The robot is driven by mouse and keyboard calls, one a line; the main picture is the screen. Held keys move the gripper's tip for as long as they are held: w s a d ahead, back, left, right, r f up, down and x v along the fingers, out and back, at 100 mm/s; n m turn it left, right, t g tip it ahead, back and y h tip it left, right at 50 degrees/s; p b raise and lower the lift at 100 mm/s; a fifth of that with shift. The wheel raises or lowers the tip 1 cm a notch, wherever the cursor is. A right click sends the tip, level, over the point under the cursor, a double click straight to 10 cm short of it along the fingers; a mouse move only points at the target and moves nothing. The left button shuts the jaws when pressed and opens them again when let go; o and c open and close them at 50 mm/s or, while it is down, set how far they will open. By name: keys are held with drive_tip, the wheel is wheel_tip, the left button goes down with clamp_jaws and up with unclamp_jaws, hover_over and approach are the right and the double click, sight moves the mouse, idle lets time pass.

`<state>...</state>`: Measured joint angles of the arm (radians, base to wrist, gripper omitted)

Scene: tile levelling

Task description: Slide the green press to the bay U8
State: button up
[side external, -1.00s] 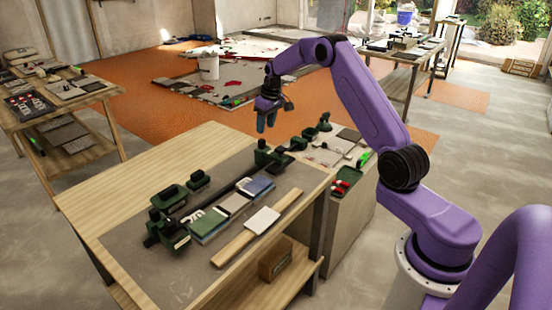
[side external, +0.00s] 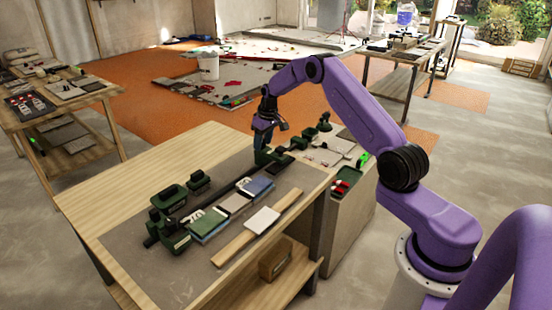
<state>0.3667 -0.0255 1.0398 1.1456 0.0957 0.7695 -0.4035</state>
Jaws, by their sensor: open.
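A dark green block (side external: 268,157), which looks like the green press, sits at the far right end of a long dark rail on the wooden bench. My gripper (side external: 263,146) points down at the top of this block, and its fingers overlap the block's upper part in the view. It is open; whether the fingers touch the block cannot be told. The dark rail (side external: 206,206) runs to another dark green block (side external: 170,235) at the near left. A row of tiles (side external: 236,203) lies along the rail. No bay label such as U8 is legible.
Two green holders (side external: 172,196) stand behind the rail. A wooden strip (side external: 236,245) with a pale tile (side external: 262,219) lies in front. A side cabinet with tools and a green tray (side external: 346,179) stands to the right. The bench's left part (side external: 130,175) is clear.

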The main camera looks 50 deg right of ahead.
clamp_jaws()
drive_tip(key=a, duration=1.3)
drive_tip(key=shift+s+f, duration=0.2)
idle(0.4)
unclamp_jaws()
drive_tip(key=shift+w, duration=0.1)
drive_tip(key=shift+r, duration=0.1)
wheel_tip(320, 180, up, 7)
drive_tip(key=shift+r, duration=0.15)
idle(0.5)
